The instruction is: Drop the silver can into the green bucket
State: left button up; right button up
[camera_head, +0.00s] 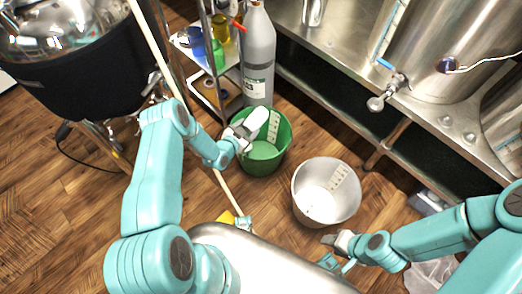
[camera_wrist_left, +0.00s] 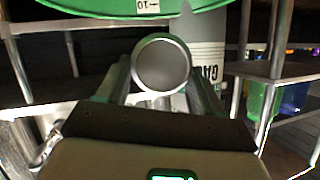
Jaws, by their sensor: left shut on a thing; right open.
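The silver can (camera_head: 257,117) is held in my left gripper (camera_head: 244,132), tilted, over the green bucket (camera_head: 264,168) in the head view. In the left wrist view, the round grey end of the can (camera_wrist_left: 162,64) sits between the two fingers, with the green bucket's rim (camera_wrist_left: 120,8) at the top. The bucket stands on the wood floor, with a pale measuring strip on its inner wall. The can's height above the rim is hard to judge. My right gripper (camera_head: 335,255) is open and empty, near the white bucket at lower right.
A white bucket (camera_head: 312,204) stands right of the green one. A grey gas cylinder (camera_head: 258,60) and a shelf rack (camera_head: 196,45) stand behind. A pole slants down past my left arm. A steel bench (camera_head: 345,40) with a tapped vessel (camera_head: 430,50) runs along the right.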

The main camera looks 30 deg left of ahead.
pick_arm(q)
jog(key=shift+f, duration=0.15)
jog(key=o, duration=1.1)
jog(key=p+v, duration=0.4)
jog(key=v, duration=1.2)
jog(key=shift+s, duration=0.1)
